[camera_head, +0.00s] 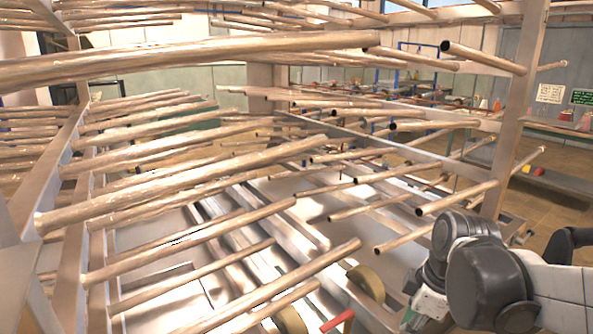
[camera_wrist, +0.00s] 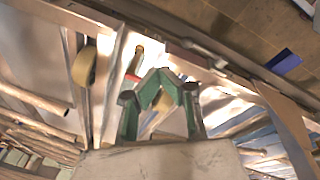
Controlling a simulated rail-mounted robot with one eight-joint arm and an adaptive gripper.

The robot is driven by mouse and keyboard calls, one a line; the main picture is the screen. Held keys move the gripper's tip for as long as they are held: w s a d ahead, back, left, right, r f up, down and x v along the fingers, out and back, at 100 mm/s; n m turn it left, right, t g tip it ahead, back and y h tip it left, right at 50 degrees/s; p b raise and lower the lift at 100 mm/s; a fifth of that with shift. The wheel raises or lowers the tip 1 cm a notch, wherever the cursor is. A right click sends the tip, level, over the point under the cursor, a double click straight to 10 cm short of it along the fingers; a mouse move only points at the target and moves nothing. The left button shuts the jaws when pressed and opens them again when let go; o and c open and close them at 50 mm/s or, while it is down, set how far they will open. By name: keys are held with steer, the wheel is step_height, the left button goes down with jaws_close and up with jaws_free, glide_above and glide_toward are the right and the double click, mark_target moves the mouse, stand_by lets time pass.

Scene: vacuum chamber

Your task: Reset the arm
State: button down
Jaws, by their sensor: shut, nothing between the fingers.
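My gripper (camera_wrist: 160,76) shows in the wrist view as two green-and-grey fingers whose tips meet in an arch. It is shut and empty, above the metal frame and its rods. My arm (camera_head: 485,270) is at the lower right in the head view, bent beside the rack's right post. The gripper's fingers cannot be made out there.
A rack of long metal rods (camera_head: 200,180) fills most of the head view, with rod ends close to my arm. A right post (camera_head: 515,120) stands just behind it. Tan wheels (camera_head: 365,282) and a red handle (camera_head: 337,321) sit low in front. Tiled floor (camera_head: 556,215) lies right.

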steer(key=s+a+r+m+t+h+p, duration=0.1)
steer(key=s+r+m+t+p, duration=0.3)
steer(key=s+r+m, duration=0.4)
steer(key=shift+s+a+r+m+t, duration=0.15)
steer(key=shift+a+r+m+t, duration=0.4)
steer(key=shift+r+m, duration=1.45)
steer(key=shift+f+m, duration=0.7)
steer(key=shift+f, duration=0.1)
